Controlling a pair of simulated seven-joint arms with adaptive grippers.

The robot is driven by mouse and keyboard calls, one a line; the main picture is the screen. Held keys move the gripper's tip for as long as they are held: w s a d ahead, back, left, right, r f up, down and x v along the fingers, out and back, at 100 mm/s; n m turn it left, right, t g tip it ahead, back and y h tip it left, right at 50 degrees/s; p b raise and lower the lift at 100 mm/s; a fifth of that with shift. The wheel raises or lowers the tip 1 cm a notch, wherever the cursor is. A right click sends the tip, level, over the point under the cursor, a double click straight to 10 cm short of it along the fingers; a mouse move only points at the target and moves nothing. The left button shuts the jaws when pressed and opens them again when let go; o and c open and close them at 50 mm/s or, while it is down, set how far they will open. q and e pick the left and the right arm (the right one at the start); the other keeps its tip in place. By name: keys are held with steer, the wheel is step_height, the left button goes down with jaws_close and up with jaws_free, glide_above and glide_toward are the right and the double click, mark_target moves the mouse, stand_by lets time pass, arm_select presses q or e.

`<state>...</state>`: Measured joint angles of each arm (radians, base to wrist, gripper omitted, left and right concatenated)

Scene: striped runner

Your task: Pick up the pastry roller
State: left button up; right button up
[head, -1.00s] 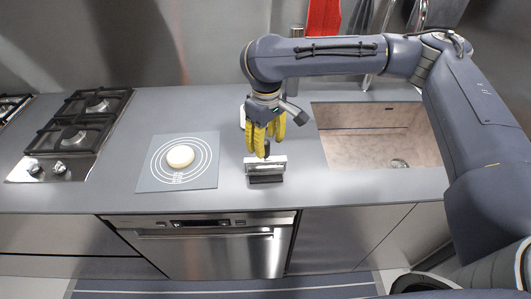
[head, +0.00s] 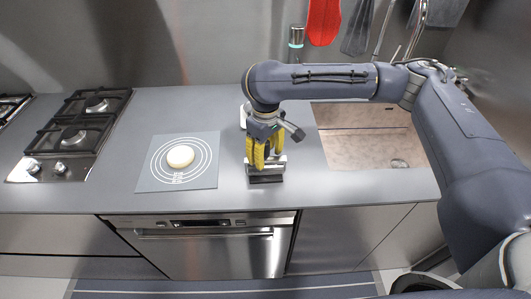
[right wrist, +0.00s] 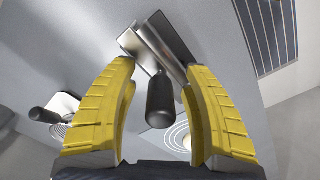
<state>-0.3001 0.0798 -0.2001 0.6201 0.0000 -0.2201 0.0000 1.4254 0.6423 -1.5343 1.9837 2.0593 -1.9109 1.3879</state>
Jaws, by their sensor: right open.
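The pastry roller (head: 267,179) appears as a small metal piece with a dark front edge, on the grey counter near its front edge. In the right wrist view its black handle (right wrist: 160,100) points toward me, with the shiny metal part beyond it. My right gripper (head: 265,166) has yellow fingers and is directly over it, hiding the handle in the head view. In the right wrist view the open fingers (right wrist: 160,72) stand on either side of the handle, with a gap visible on both sides. My left gripper is not in view.
A mat (head: 150,176) with white rings and a round pale dough piece (head: 180,156) lies to the left. A stove (head: 60,155) is farther left and a sink (head: 375,148) to the right. A white item (right wrist: 62,107) sits behind the gripper. Counter between mat and roller is clear.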

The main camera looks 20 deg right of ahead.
steer(key=shift+c, duration=0.2)
jaws_close()
steer(key=shift+r, duration=0.15)
